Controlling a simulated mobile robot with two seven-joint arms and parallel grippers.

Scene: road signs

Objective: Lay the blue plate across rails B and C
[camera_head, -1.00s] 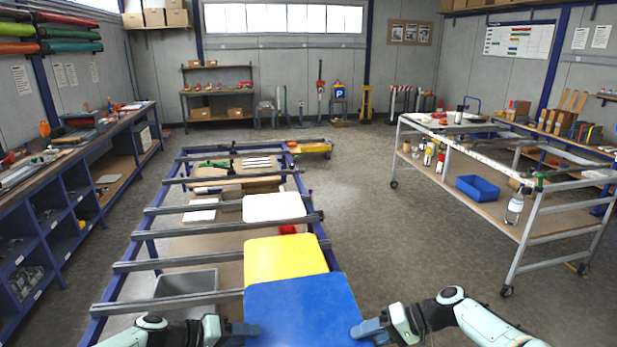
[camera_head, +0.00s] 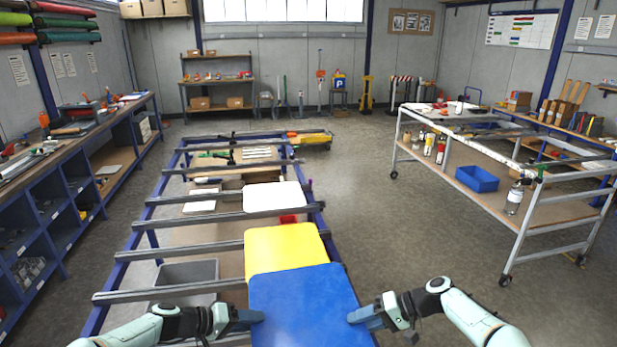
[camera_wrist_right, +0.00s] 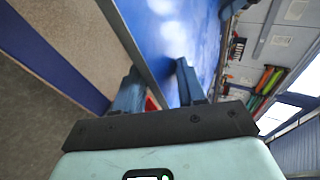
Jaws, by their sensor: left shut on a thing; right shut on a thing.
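The blue plate (camera_head: 305,308) is at the bottom middle of the head view, its far edge against or just over the near edge of the yellow plate. My left gripper (camera_head: 256,317) is shut on its left edge, and my right gripper (camera_head: 354,318) is shut on its right edge. In the right wrist view the blue plate (camera_wrist_right: 170,35) runs between the fingers of my right gripper (camera_wrist_right: 157,88). Several grey rails (camera_head: 180,253) cross the blue frame; no letters are legible. The plate hides what lies under it, so I cannot tell whether it touches a rail.
The yellow plate (camera_head: 285,246) and a white plate (camera_head: 273,197) lie on the rails further away. A grey bin (camera_head: 187,272) sits below the rails at left. A wheeled trolley (camera_head: 530,227) stands at right, with free floor between it and the frame. A workbench (camera_head: 75,150) lines the left.

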